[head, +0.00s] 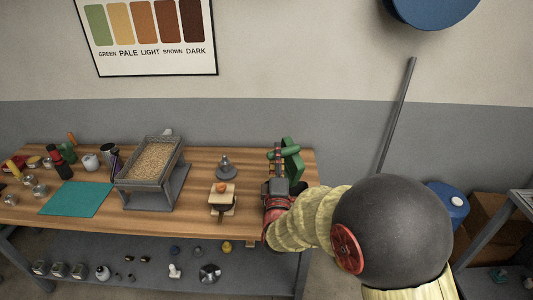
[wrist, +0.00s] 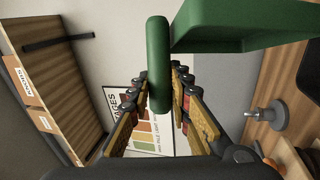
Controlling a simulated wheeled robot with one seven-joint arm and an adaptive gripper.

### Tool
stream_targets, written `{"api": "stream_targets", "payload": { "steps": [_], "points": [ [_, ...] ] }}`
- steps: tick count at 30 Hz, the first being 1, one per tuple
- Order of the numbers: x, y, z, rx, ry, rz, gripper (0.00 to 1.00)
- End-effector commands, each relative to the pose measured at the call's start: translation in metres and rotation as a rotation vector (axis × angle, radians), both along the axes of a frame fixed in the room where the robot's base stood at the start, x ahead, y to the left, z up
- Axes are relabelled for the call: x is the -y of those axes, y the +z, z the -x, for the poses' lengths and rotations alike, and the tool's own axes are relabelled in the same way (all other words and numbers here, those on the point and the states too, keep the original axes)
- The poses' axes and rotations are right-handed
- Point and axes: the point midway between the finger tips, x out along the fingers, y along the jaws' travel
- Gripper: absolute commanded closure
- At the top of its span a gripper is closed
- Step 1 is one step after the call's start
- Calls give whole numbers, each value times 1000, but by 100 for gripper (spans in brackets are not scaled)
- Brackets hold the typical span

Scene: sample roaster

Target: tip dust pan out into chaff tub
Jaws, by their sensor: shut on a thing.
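A green dust pan (head: 292,160) is at my gripper, above the right end of the wooden table. In the wrist view its green handle (wrist: 158,65) stands between the fingers, and its wide green body (wrist: 240,25) reaches to the right along the top. My gripper (head: 279,158) is shut on the handle; its fingers (wrist: 160,100) lie on both sides of it. I cannot see whether the pan holds anything. A blue container (head: 447,208) with a white spot on top stands right of my arm, partly hidden; I cannot tell if it is the chaff tub.
The wooden table (head: 80,222) carries a tray of pale beans (head: 150,163), a teal mat (head: 75,199), a grey metal weight-like piece (head: 226,167), a small wooden stand (head: 222,198) and several jars. A grey pole (head: 398,115) leans on the wall. A grey bench (head: 500,225) stands far right.

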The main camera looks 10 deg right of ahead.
Motion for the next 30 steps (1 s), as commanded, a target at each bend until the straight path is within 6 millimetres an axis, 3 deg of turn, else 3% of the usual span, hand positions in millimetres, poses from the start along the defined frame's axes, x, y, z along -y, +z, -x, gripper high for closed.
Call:
{"api": "stream_targets", "payload": {
  "steps": [1,22,30],
  "points": [
    [8,8,-1,-2,-4,-35,100],
    [98,37,-11,-68,-5,-581,100],
    [131,19,-15,-95,-6,-798,100]
  ]
}}
